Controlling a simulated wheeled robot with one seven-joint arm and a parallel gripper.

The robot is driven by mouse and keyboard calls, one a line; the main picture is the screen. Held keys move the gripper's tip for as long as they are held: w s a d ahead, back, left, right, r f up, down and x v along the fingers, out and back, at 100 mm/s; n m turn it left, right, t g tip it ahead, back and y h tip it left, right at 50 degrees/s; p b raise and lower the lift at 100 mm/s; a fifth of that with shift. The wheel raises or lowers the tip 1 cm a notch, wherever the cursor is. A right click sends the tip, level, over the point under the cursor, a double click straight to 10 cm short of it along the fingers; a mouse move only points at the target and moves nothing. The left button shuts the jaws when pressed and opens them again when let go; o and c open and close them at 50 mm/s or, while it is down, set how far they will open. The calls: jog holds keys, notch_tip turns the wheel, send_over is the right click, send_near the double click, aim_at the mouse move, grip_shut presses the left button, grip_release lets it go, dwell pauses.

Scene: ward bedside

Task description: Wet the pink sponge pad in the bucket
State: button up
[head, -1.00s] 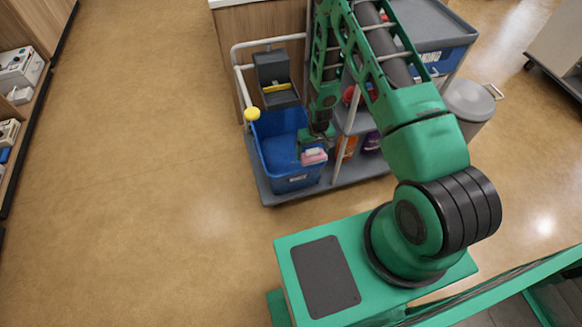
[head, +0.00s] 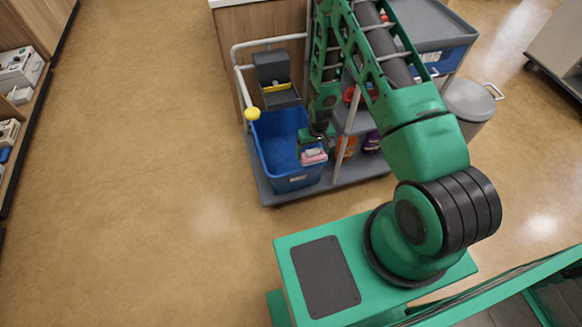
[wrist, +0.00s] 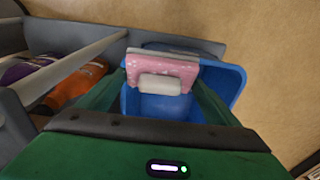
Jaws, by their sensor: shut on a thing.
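The pink sponge pad (head: 314,159) shows in the head view at the right side of the blue bucket (head: 292,180). In the wrist view the pink pad (wrist: 178,70) has a pale grip block on it and a grey strip along its far edge. My gripper (head: 314,147) is shut on the pad and points down. The blue bucket also shows in the wrist view (wrist: 228,84), beneath and around the pad. The pad appears over the bucket's opening near its right rim. I cannot tell how far it is from the water, and no water surface is clear.
The bucket stands on a grey cart base (head: 345,180) with a wringer (head: 277,78) behind it. Orange (head: 347,147) and purple (head: 371,143) bottles stand on the cart to the right. A grey bin (head: 468,105) is farther right. The floor to the left is clear.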

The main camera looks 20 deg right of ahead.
aim_at(313, 150)
jog(key=shift+r, duration=0.1)
jog(key=shift+r, duration=1.9)
